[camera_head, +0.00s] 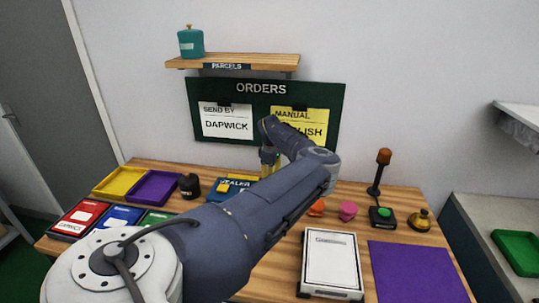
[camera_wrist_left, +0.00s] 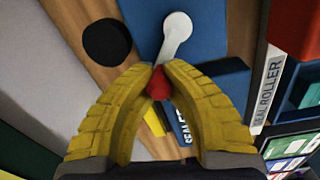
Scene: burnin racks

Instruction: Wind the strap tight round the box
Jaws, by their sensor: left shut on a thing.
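My left gripper (camera_head: 269,165) reaches down over the blue sealer (camera_head: 232,187) at the back of the table. In the left wrist view its yellow fingers (camera_wrist_left: 158,72) are shut on a red knob (camera_wrist_left: 159,86). The knob is by the end of a white crank arm (camera_wrist_left: 176,38) over the blue sealer body (camera_wrist_left: 143,14). A flat white box (camera_head: 330,259) lies at the front of the table, right of my left arm. I cannot make out a strap. My arm hides part of the sealer. My right gripper is not in view.
A black cylinder (camera_head: 189,186) stands left of the sealer, beside yellow (camera_head: 119,181) and purple (camera_head: 153,187) trays. A purple mat (camera_head: 418,272), a green button box (camera_head: 383,217) and a brass bell (camera_head: 420,220) are at right. An orders board (camera_head: 265,89) hangs behind.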

